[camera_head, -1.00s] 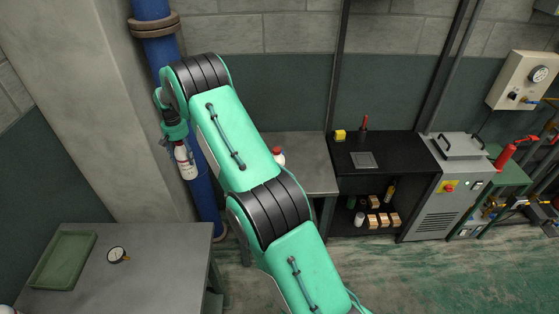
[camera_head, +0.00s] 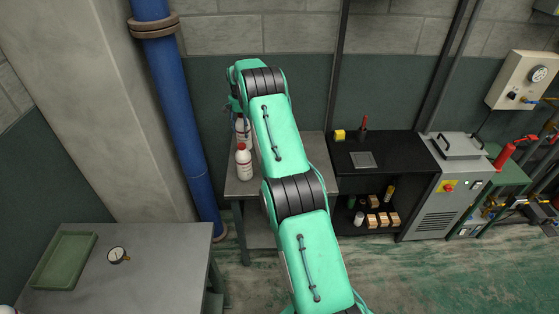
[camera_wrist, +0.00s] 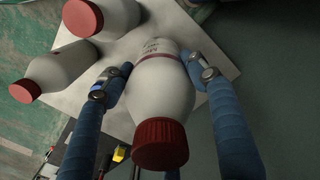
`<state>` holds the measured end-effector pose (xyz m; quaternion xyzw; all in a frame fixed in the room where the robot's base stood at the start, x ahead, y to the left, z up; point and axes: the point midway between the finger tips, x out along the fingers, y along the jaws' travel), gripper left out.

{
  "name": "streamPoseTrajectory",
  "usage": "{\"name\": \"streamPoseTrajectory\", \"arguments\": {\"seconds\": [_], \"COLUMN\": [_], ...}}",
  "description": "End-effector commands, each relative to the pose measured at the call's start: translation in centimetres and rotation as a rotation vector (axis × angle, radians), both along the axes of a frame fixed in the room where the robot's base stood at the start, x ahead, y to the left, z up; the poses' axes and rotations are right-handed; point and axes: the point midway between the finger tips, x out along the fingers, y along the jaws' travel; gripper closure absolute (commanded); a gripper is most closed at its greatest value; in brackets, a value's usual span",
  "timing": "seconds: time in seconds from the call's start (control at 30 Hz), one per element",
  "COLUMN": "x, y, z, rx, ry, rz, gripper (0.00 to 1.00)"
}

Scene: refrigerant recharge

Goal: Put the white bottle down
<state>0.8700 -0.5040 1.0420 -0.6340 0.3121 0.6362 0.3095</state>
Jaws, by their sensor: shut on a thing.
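A white bottle with a red cap (camera_wrist: 160,105) fills the middle of the wrist view, between the two blue fingers of my gripper (camera_wrist: 157,84), which is shut on it. In the head view this held bottle (camera_head: 242,131) is at the back left of the grey table (camera_head: 240,188), partly hidden by my arm. I cannot tell whether its base touches the table. Another white bottle (camera_head: 243,162) stands upright just in front of it. The wrist view shows two other white bottles on the left, an upper one (camera_wrist: 112,18) and a lower one (camera_wrist: 58,68).
A black shelf unit (camera_head: 375,180) with a yellow block (camera_head: 339,135) on top stands right of the table. A blue pipe (camera_head: 178,110) rises on the left. A nearer grey table (camera_head: 160,270) holds a green tray (camera_head: 62,260) and a round gauge (camera_head: 118,254).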

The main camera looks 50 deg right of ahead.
Motion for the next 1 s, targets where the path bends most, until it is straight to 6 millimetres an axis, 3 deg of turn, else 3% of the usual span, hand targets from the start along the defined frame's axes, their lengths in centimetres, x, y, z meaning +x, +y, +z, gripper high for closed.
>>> {"name": "streamPoseTrajectory", "arguments": {"seconds": [0.2,0.63,1.0], "x": [-0.5,-0.6,-0.6], "y": [-1.9,-2.0,-2.0], "z": [0.4,0.2,-3.5], "rx": [-0.003,-0.002,-0.001], "ry": [-0.005,-0.004,-0.002], "rz": [-0.032,-0.034,-0.034], "gripper": [1.0,1.0,1.0]}}
